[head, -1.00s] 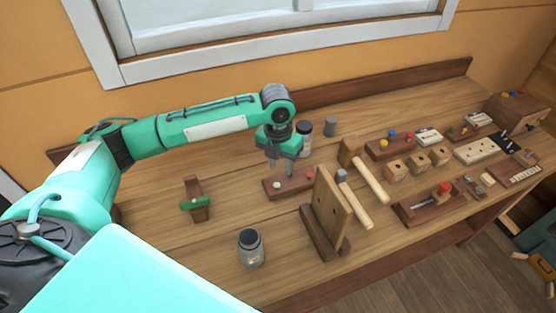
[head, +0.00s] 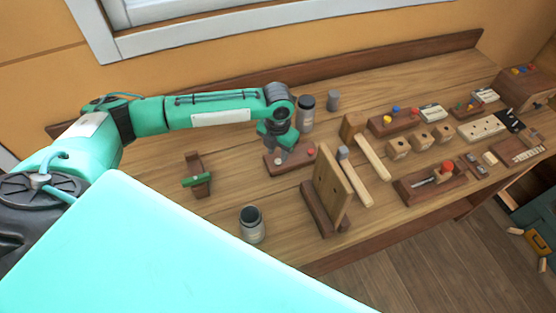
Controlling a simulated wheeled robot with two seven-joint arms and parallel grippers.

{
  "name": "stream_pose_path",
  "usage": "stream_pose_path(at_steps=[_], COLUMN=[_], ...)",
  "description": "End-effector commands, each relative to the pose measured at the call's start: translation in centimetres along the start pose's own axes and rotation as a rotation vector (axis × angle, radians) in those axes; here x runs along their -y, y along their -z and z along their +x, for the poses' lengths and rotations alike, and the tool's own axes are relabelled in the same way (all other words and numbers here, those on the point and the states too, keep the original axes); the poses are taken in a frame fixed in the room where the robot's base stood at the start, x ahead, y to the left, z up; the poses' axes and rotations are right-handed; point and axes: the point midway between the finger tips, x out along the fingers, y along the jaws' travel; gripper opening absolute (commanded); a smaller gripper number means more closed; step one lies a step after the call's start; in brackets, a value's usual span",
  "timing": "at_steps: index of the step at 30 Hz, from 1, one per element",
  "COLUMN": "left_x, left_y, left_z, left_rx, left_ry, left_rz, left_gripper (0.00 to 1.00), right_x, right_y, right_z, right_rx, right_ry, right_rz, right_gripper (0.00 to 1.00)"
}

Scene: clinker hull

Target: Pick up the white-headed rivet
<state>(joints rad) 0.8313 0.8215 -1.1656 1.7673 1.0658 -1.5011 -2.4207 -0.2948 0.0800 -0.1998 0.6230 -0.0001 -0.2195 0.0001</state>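A dark wooden block (head: 301,161) lies on the bench below my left gripper (head: 282,154). A red-headed rivet (head: 311,152) stands at its right end. My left gripper points down at the left part of this block, with its fingertips at or just above it. The fingers are small and overlap the block, so I cannot tell whether they are open or shut. The white-headed rivet is not clearly visible; a pale spot showed on the block's left part earlier, where the gripper now is. My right gripper is not in view.
An upright wooden board (head: 332,190) stands close to the right of the block, with a mallet (head: 356,176) beyond. A jar (head: 252,226) stands in front, a dark-capped jar (head: 306,112) behind. A green-barred wooden piece (head: 197,178) lies left. Several blocks and tools fill the right.

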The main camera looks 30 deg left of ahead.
Motion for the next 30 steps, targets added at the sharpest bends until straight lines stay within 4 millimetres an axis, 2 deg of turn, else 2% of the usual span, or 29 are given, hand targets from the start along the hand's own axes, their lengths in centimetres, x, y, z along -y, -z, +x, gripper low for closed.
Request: stream_pose_path(at_steps=[1, 3, 9, 16, 17, 21, 22, 30], left_x=[0.1, 0.1, 0.0, 0.1, 0.1, 0.0, 0.0, 0.0], left_y=[0.1, 0.1, 0.1, 0.0, 0.0, 0.0, 0.0, 0.0], left_z=[0.4, 1.4, 3.9, 4.2, 4.2, 4.1, 4.1, 4.1], left_rx=[-0.004, -0.005, -0.002, 0.000, 0.000, 0.000, 0.000, 0.000], left_ry=[0.001, 0.001, 0.000, 0.000, 0.000, 0.000, 0.000, 0.000], left_rz=[0.000, 0.000, 0.000, 0.001, 0.001, 0.000, 0.000, 0.000], left_gripper=[0.33, 0.33, 0.33, 0.33, 0.31, 0.04, 0.00, 0.00], right_x=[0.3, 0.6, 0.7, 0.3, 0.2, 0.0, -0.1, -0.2], right_y=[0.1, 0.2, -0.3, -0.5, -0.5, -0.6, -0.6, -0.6], right_z=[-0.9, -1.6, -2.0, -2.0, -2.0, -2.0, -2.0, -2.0], right_rx=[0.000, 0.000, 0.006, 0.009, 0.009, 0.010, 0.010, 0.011], right_ry=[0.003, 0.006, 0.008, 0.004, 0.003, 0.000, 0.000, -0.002], right_rz=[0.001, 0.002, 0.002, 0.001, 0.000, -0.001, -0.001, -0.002], right_gripper=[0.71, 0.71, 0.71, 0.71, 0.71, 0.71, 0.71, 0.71])
